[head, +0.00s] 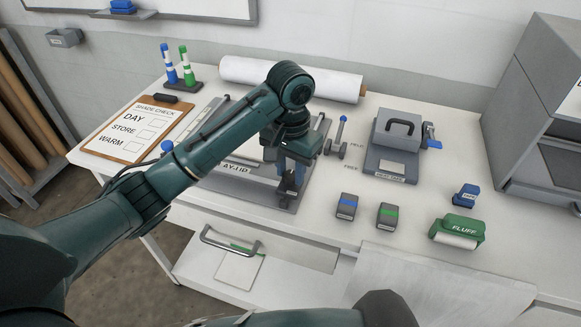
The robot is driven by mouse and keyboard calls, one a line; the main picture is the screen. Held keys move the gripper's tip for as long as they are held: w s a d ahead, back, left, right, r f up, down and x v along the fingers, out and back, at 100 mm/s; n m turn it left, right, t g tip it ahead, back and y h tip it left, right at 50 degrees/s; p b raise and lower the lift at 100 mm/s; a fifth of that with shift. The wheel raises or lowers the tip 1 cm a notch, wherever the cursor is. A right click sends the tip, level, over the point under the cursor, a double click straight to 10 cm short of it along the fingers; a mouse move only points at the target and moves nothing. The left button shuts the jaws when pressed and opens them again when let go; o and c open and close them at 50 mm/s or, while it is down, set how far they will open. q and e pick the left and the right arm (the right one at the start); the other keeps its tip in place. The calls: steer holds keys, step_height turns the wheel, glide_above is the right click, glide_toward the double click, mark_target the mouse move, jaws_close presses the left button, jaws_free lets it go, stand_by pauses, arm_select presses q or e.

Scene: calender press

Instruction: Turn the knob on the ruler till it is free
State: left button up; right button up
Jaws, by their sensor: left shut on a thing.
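The lay-up board (262,194) lies on the white table, with a grey frame and a label partly hidden by my left arm. A ruler-like bar seems to cross it, mostly behind my arm. A blue knob (167,146) shows at the board's left side. My left gripper (288,188) points down at the board's front right part. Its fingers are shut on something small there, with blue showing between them. This may be a knob on the ruler, but the fingers hide its shape. My right gripper is not in view.
A white roll (290,76) lies behind. To the right are a grey box with a handle (398,130), small blocks (347,206) and a green FLUFF roller (458,231).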

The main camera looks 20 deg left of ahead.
mark_target(290, 175)
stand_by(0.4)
arm_select(q)
steer(key=o, duration=1)
steer(key=shift+r, duration=0.1)
step_height(290, 175, up, 13)
steer(key=shift+s, duration=0.1)
stand_by(0.3)
